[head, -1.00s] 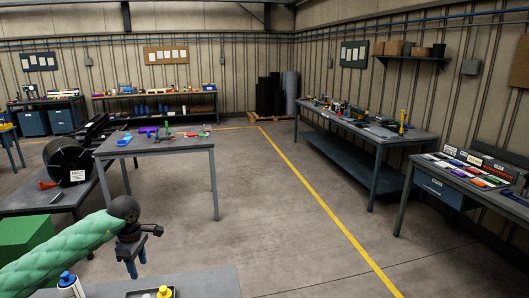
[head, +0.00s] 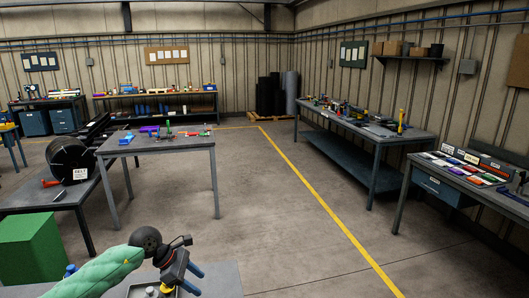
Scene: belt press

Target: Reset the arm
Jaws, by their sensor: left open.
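My left arm in its green sleeve comes in at the lower left of the head view. My left gripper (head: 192,279) is at the bottom, above the near grey table (head: 222,281). Its two blue-tipped fingers are spread and hold nothing that I can see. It hangs close over a small tray (head: 138,292) at the bottom edge, partly hidden by the arm. A blue bottle cap (head: 71,270) shows behind the sleeve. My right gripper is not in view.
A grey table (head: 160,145) with small tools stands ahead on the left. A green box (head: 32,248) and a black belt roll (head: 70,160) are at the left. Workbenches (head: 370,137) line the right wall. The floor (head: 285,230) in the middle is clear.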

